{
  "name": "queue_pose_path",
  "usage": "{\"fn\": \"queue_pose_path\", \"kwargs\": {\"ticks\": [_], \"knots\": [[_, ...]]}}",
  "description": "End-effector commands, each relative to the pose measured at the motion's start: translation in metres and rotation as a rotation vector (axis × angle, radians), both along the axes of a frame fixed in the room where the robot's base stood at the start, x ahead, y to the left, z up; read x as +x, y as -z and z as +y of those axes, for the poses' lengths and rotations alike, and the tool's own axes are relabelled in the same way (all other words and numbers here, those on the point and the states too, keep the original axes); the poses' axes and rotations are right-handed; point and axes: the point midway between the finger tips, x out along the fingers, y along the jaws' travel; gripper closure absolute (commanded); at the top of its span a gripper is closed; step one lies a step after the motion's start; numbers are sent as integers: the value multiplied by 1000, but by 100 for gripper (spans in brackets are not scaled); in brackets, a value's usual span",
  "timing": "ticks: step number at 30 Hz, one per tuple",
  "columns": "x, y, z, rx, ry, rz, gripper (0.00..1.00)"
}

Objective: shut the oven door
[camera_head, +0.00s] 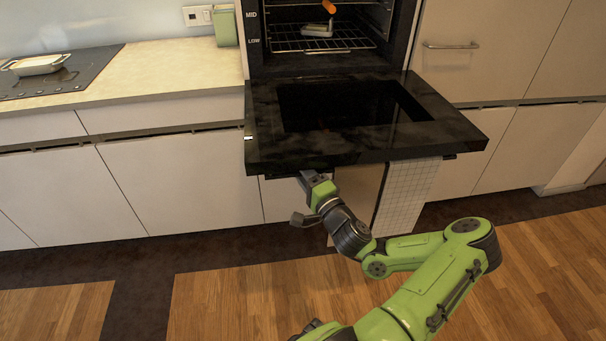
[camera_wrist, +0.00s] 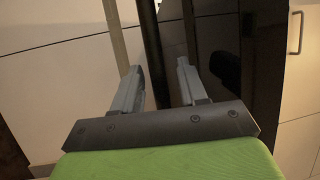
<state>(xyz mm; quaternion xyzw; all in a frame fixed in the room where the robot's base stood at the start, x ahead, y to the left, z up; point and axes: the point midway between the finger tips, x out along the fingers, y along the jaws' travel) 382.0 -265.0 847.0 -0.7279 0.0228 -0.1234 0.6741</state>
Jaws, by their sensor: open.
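The oven door (camera_head: 440,132) is black with a dark glass window and is folded down, lying roughly level in front of the open oven cavity (camera_head: 320,30). My gripper (camera_head: 310,180) is just below the door's front edge, left of its middle; its fingertips are partly hidden there. In the wrist view my gripper (camera_wrist: 160,78) has its two fingers apart with nothing clearly held. The glossy dark door (camera_wrist: 218,50) shows beyond and to the right of the fingers. A dark strip appears between them; I cannot tell whether they touch it.
A checked towel (camera_head: 408,190) hangs below the door's front edge, right of my gripper. Inside the oven a rack (camera_head: 290,42) holds a small item with an orange handle (camera_head: 328,6). A counter with a cooktop (camera_head: 75,75) is at left. Wooden floor lies open in front.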

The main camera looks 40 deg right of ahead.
Motion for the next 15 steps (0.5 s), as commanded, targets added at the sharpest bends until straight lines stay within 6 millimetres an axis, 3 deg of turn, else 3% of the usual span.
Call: {"fn": "queue_pose_path", "kwargs": {"ticks": [5,13,15], "knots": [[0,0,0,0,0,0,58],[0,0,0,-1,0,1,98],[0,0,0,-1,0,1,100]]}}
